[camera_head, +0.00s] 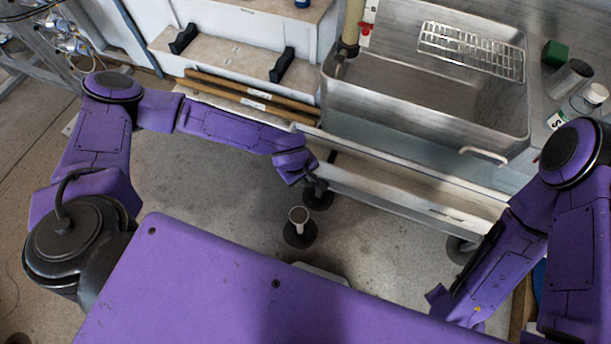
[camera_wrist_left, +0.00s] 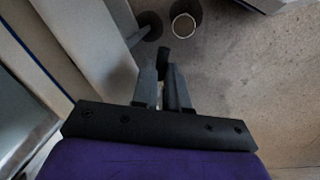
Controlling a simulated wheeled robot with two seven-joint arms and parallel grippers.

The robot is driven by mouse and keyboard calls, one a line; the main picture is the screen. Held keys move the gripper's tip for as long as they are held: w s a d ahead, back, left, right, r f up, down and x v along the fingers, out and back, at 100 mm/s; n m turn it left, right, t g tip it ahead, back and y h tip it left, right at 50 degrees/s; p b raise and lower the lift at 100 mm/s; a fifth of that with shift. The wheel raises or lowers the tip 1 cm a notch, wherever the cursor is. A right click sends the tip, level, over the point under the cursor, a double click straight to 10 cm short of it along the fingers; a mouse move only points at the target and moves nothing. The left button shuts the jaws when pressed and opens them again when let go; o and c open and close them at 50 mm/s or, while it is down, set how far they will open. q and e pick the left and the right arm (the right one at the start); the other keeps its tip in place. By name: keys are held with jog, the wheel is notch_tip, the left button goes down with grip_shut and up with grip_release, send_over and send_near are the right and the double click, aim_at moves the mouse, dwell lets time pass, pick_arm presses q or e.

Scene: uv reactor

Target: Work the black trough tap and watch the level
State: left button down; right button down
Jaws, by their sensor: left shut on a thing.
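The pale trough (camera_head: 400,185) runs below the front of the metal sink, with its left end beside my left gripper (camera_head: 318,186). In the left wrist view the gripper (camera_wrist_left: 163,90) is shut on a small black piece, which looks like the black trough tap (camera_wrist_left: 165,60). Its upper end sticks out past the fingertips. The fingers hide the rest, so I cannot tell how the tap is turned. No water level can be made out in the trough. My right arm comes in at the lower right, and its gripper is out of sight.
The metal sink (camera_head: 430,100) holds a wire rack (camera_head: 470,50). A green block (camera_head: 555,53) and a clear jar (camera_head: 570,78) stand right of it. A pale open-topped post (camera_head: 298,215) stands on the floor near the gripper. Floor left of it is clear.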

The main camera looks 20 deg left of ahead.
pick_arm(q)
jog(key=n, duration=0.1)
jog(key=w+n, duration=0.1)
jog(key=n, duration=0.1)
jog(key=shift+d+r+n+y, duration=0.1)
jog(key=shift+d+n+y, duration=0.05)
jog(key=shift+n+y, duration=0.15)
jog(key=shift+w+d+n+t+y, duration=0.1)
jog(key=shift+w+n+t+y, duration=0.1)
jog(key=shift+n, duration=0.55)
jog(key=shift+w+n+t+y, duration=0.1)
jog(key=shift+w+n, duration=0.1)
jog(key=shift+n, duration=0.55)
jog(key=c, duration=1.1)
grip_release()
jog(key=shift+c, duration=0.2)
jog(key=shift+s, duration=0.1)
